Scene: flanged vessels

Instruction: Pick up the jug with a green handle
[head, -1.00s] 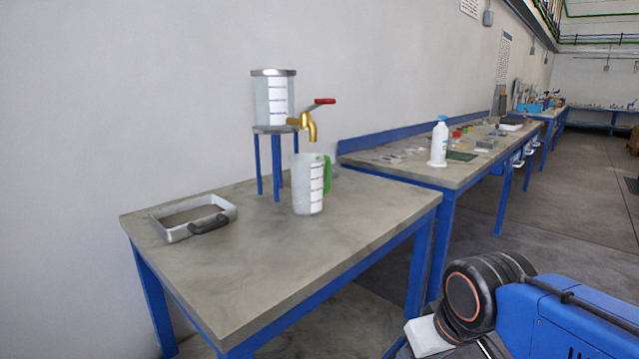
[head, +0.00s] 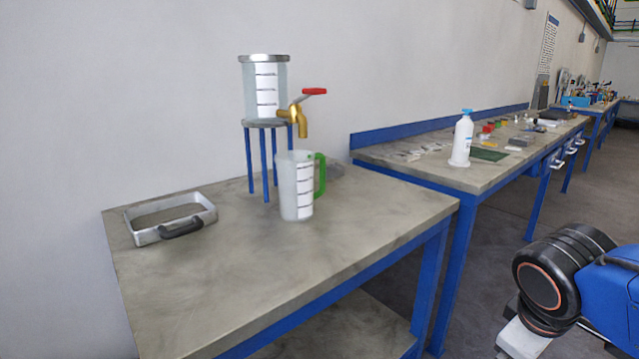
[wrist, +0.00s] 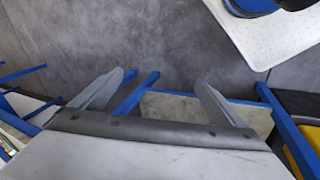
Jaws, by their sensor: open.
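The jug (head: 296,187) stands upright on the near table, a frosted vessel with a white marked scale and a green handle (head: 320,176) on its right side. It stands in front of the stand, just below the brass tap. My gripper (wrist: 160,88) shows in the wrist view with its two fingers wide apart and nothing between them. The wrist view looks over the floor and table legs, and the jug does not show there. In the head view only part of my arm shows at the lower right, far from the jug.
A clear vessel (head: 264,88) with a red-levered brass tap (head: 301,122) sits on a blue-legged stand (head: 266,160) behind the jug. The table's front (head: 260,290) is clear. A white bottle (head: 462,138) stands on the bench behind.

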